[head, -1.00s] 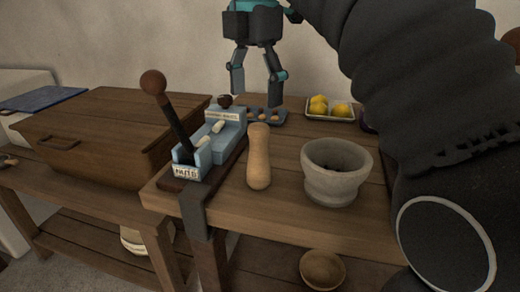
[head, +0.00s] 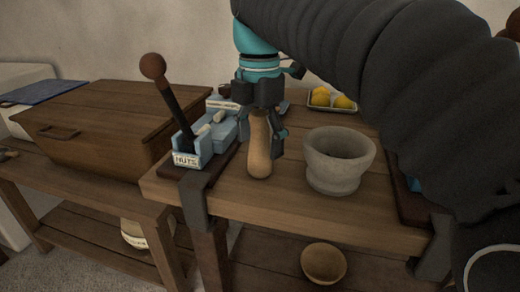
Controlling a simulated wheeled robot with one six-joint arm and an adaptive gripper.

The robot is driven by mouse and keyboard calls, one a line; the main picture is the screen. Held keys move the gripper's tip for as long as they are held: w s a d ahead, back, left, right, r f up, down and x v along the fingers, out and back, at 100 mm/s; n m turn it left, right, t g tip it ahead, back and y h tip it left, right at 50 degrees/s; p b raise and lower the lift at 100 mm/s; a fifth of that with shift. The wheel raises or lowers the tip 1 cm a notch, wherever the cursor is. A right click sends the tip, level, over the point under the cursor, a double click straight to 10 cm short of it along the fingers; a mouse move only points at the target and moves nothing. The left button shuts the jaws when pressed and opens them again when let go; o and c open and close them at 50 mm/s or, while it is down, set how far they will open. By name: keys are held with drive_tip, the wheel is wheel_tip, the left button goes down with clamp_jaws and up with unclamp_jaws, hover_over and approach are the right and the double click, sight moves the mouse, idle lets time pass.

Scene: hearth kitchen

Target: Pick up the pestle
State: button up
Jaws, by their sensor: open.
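The pestle (head: 259,150), a pale wooden rounded stick, stands upright on the wooden table near its front edge. My gripper (head: 262,120) has come down over it from above and behind, with its dark fingers around or just behind the pestle's upper part. The jaws are open. The pestle's top is partly hidden by the gripper, and I cannot tell whether a finger touches it.
A grey stone mortar (head: 339,162) stands just right of the pestle. A blue nutcracker (head: 190,150) with a tall dark lever and round brown knob is close on the left. A tray of lemons (head: 332,99) is behind. A large wooden box (head: 100,125) stands far left.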

drive_tip(key=shift+f, duration=0.75)
clamp_jaws()
drive_tip(key=shift+r, duration=0.1)
wheel_tip(320, 180, up, 4)
drive_tip(key=shift+r+p, duration=0.1)
drive_tip(key=shift+p, duration=0.35)
drive_tip(key=d+r, duration=0.2)
drive_tip(key=d, duration=0.1)
drive_tip(key=w+d+r, duration=0.1)
drive_tip(key=d+r, duration=0.1)
drive_tip(key=d, duration=0.2)
drive_tip(key=w+d+r+p, duration=0.1)
drive_tip(key=d+r, duration=0.1)
drive_tip(key=d, duration=0.2)
drive_tip(key=shift+w+d+r, duration=0.15)
drive_tip(key=shift+d+r, duration=0.05)
drive_tip(key=shift+r, duration=0.15)
drive_tip(key=c, duration=0.7)
unclamp_jaws()
clamp_jaws()
